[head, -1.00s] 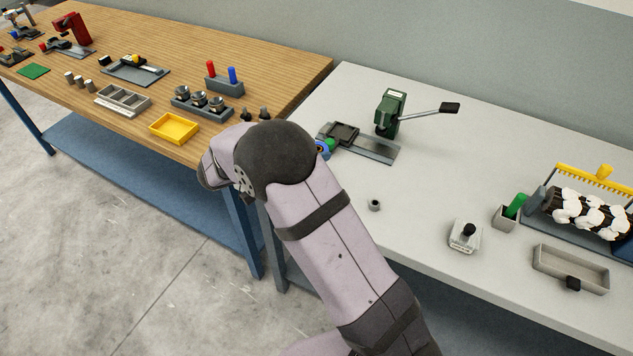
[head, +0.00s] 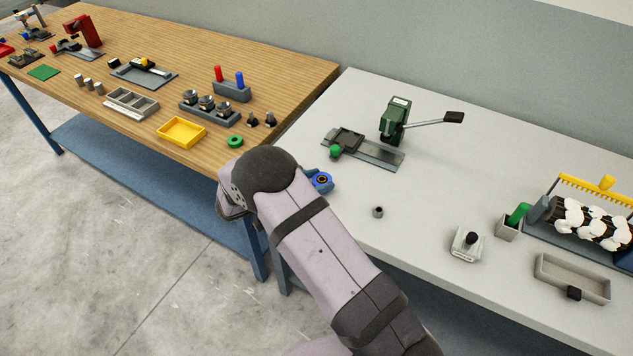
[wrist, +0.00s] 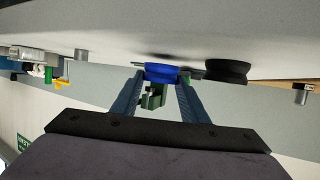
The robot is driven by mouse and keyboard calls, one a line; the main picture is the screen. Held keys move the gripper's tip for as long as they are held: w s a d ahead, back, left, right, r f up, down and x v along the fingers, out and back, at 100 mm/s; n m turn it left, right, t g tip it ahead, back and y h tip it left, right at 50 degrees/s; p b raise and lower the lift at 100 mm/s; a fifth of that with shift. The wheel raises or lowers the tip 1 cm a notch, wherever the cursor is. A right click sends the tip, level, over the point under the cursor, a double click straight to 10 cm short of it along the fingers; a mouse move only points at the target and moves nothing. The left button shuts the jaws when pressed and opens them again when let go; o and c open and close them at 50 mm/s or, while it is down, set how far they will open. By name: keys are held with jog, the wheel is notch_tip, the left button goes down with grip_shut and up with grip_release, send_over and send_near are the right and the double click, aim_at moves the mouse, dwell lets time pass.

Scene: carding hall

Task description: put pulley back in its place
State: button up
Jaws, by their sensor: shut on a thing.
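A blue pulley (head: 322,179) with an orange-brown centre is at my gripper (head: 317,181), over the left part of the light grey table. In the wrist view, the blue pulley (wrist: 161,72) sits between the blue fingertips of my gripper (wrist: 160,82), which is shut on it. My arm hides much of the gripper in the head view. A green ring-shaped pulley (head: 235,141) lies on the wooden table near its right front corner. A dark grooved disc (wrist: 228,70) shows beside the fingers in the wrist view; I cannot tell which thing it is.
A green lever press (head: 395,121) and a grey base plate (head: 376,153) with a green knob (head: 336,151) stand behind my gripper. A small grey bushing (head: 377,212) is to its right. A yellow tray (head: 181,132) is on the wooden table (head: 290,83). The grey table's middle is mostly clear.

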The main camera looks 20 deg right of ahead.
jog(key=shift+f, duration=0.5)
jog(key=shift+f, duration=0.1)
jog(key=o, duration=1.3)
